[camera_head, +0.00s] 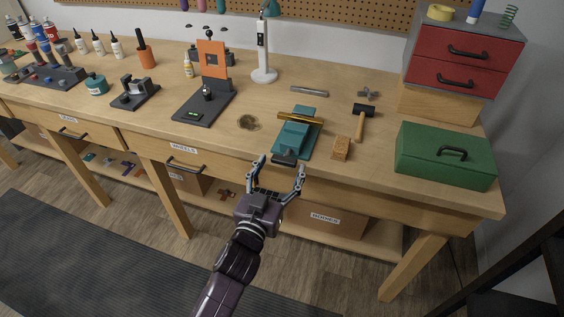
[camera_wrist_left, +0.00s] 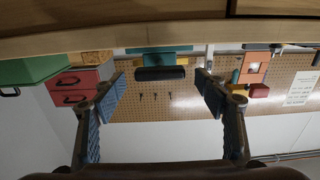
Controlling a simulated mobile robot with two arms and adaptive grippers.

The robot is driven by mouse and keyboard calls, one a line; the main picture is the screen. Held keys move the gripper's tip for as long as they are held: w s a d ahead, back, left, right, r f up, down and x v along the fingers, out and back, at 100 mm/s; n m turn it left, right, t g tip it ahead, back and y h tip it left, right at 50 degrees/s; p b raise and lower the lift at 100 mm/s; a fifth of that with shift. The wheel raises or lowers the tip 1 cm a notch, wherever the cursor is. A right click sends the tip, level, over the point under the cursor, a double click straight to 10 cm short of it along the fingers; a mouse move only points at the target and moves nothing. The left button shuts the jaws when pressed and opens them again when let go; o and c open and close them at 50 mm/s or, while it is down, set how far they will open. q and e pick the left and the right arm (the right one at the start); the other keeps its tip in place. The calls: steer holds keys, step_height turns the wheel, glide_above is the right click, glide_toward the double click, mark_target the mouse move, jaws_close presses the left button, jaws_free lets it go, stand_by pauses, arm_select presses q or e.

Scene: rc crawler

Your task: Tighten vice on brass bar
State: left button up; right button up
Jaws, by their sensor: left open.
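The teal vice (camera_head: 293,138) stands near the front edge of the workbench. The brass bar (camera_head: 300,118) lies across it, at its jaws; whether the jaws touch the bar is too small to tell. A dark handle (camera_head: 284,159) is at the vice's front end. My left gripper (camera_head: 282,164) is open and empty in front of the bench edge, its fingers spread on either side of the handle. In the left wrist view, which is upside down, the dark handle (camera_wrist_left: 160,74) shows between the fingertips (camera_wrist_left: 161,80), apart from both. My right gripper is not in view.
A wooden block (camera_head: 341,148) and a hammer (camera_head: 362,121) lie right of the vice. A green toolbox (camera_head: 444,157) stands farther right. A dark stand with an orange frame (camera_head: 212,59) is to the left. The bench front (camera_head: 225,162) is close to my gripper.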

arm_select(q)
steer(key=shift+w+d, duration=0.2)
steer(key=shift+w, duration=0.5)
steer(key=shift+c, duration=0.6)
steer(key=c, duration=1)
steer(key=shift+c, duration=0.2)
